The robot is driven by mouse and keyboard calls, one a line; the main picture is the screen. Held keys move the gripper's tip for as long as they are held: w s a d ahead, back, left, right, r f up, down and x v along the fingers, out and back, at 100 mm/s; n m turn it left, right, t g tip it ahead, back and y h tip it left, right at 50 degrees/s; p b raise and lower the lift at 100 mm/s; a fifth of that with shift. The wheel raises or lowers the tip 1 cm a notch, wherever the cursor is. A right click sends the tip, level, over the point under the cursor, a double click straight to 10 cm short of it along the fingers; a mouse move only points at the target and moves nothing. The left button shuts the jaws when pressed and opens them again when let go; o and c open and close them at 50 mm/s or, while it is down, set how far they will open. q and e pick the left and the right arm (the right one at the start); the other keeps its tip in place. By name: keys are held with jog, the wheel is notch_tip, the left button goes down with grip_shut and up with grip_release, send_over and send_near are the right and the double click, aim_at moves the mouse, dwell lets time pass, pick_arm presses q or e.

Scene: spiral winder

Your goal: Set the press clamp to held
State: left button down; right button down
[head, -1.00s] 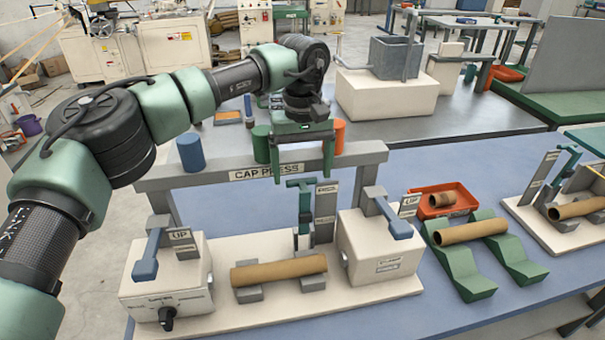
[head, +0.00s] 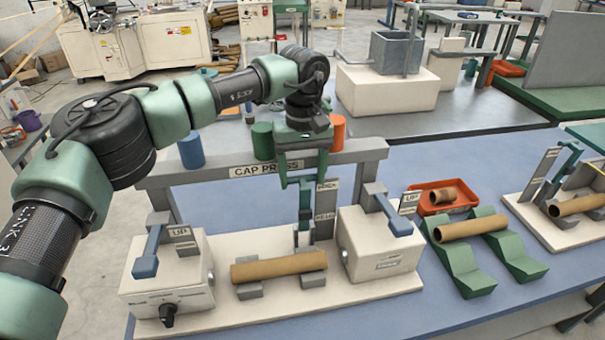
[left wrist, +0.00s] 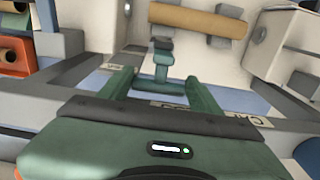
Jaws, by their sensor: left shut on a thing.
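The press clamp (head: 304,205) is a teal upright lever with a crossbar handle, standing behind the brown tube on the CAP PRESS base. A grey label plate (head: 326,205) stands just right of it; its words are too small to read surely. My left gripper (head: 303,181) reaches down from above and is shut on the lever's handle, one finger at each end. The left wrist view shows the lever (left wrist: 161,66) between the two fingers. The brown tube (head: 279,267) lies on grey supports in front of the clamp. My right gripper is not in view.
White end blocks with blue levers stand left (head: 167,280) and right (head: 380,250) of the tube. The grey CAP PRESS beam (head: 225,175) runs behind, with blue, green and orange cylinders by it. Green cradles (head: 460,270) with another tube stand at the right.

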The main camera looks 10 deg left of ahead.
aim_at(305, 203)
pick_arm(q)
jog(key=shift+s+f+b, duration=0.15)
jog(key=shift+s+b, duration=0.1)
jog(key=shift+b, duration=0.25)
jog(key=s+t+b, duration=0.1)
jog(key=s+d+t+b, duration=0.1)
jog(key=b, duration=0.1)
jog(key=s+y+b, duration=0.1)
jog(key=b, duration=0.1)
jog(key=shift+s+d+f+t, duration=0.15)
jog(key=shift+s+f+t, duration=0.1)
jog(key=shift+t, duration=0.15)
jog(key=shift+s+d+f+b, duration=0.3)
jog(key=shift+s+b, duration=0.15)
jog(key=shift+s, duration=0.4)
jog(key=shift+s+d+f+b, duration=0.25)
jog(key=shift+s+b, duration=0.25)
jog(key=shift+s, duration=0.4)
jog(key=shift+s+d+f+b, duration=0.3)
jog(key=shift+s+b, duration=0.15)
jog(key=shift+s, duration=0.4)
